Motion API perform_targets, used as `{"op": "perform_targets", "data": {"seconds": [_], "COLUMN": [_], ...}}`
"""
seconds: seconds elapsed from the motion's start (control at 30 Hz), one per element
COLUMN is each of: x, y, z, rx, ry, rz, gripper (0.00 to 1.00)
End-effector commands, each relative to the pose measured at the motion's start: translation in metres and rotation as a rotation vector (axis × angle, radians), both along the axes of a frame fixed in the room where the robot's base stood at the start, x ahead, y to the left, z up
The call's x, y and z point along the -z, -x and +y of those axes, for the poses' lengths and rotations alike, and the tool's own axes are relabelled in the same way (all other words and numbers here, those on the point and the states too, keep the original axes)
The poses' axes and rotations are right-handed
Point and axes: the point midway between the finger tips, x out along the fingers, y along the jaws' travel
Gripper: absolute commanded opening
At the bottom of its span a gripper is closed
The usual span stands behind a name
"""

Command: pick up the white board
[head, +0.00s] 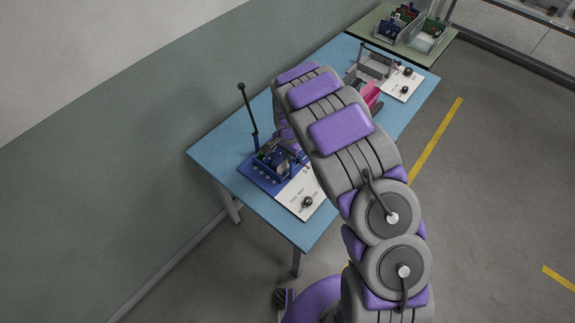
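A white board (292,198) with a dark round knob lies near the front edge of the blue table (222,162), beside a dark blue board (258,178). My arm covers part of its right side. A second white board (400,88) with dark knobs lies further back on the same table, and I cannot tell which one the task names. My arm rises from the lower right and bends down over the table. Its far end is hidden behind its own links, so my gripper does not show.
Blue and dark parts (280,160) and an upright black rod (249,112) stand at the near board. A grey holder (374,64) and a red item (369,94) are further back. A green table (370,25) holds bins. A wall borders the left; floor is open at right.

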Motion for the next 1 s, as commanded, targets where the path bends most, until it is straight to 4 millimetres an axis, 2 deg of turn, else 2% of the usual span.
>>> {"op": "perform_targets", "data": {"seconds": [0.03, 0.1, 0.2, 0.37, 0.57, 1.0], "x": [0.011, 0.019, 0.024, 0.024, 0.023, 0.023], "y": [0.0, 0.0, 0.001, 0.001, 0.0, -0.001], "z": [0.001, 0.004, 0.005, 0.006, 0.003, 0.003], "rx": [-0.001, -0.002, -0.003, -0.003, -0.002, -0.002], "ry": [0.002, 0.004, 0.006, 0.006, 0.001, 0.004], "rz": [0.001, -0.001, -0.001, -0.001, -0.002, -0.002], "gripper": [0.16, 0.16, 0.16, 0.16, 0.0, 0.0]}}
